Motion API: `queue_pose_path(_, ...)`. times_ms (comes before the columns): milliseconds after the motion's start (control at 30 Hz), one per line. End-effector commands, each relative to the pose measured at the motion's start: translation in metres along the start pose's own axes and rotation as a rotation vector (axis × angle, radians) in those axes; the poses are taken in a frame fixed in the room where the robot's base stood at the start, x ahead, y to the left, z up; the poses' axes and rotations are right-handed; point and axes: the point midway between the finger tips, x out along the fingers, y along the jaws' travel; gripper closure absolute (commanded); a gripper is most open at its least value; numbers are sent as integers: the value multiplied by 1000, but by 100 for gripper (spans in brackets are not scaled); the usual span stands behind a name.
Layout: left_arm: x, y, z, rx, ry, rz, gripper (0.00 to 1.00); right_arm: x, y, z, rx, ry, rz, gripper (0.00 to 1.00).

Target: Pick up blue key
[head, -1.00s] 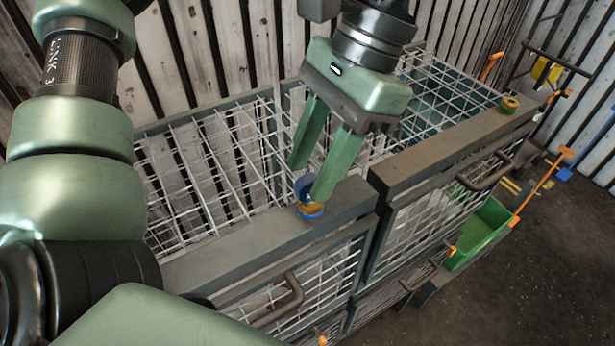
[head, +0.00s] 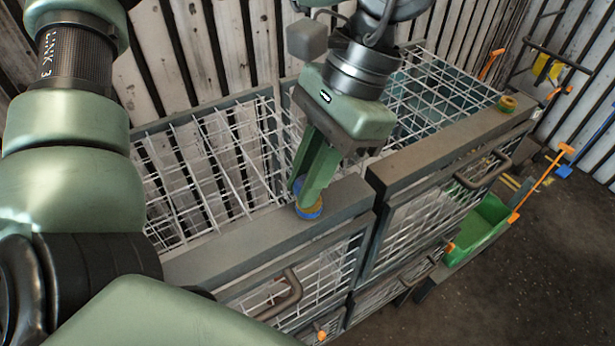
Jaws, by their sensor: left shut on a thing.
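The blue key (head: 298,188) stands at a round blue and yellow lock piece (head: 311,208) on the grey top rail of the near cage. My left gripper (head: 304,192) points down at it with its green fingers close together, shut on the blue key. The fingers hide much of the key, and I cannot tell whether it is still seated in the lock piece. My right gripper is not in view.
The wire mesh cages (head: 205,175) have grey rails and curved door handles (head: 285,297). A green bin (head: 482,230) is at the right, beside open dark floor.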

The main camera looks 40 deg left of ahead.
Motion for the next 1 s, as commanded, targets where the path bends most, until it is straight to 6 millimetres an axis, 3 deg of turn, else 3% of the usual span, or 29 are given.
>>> queue_pose_path(267, -7, 0, 2, -1, 1, 0, 100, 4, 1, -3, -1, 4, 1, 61)
queue_pose_path(567, -52, 0, 20, 0, 4, 2, 100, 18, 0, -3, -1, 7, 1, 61)
queue_pose_path(1000, -163, 0, 67, -2, 4, -2, 100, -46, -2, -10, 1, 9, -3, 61)
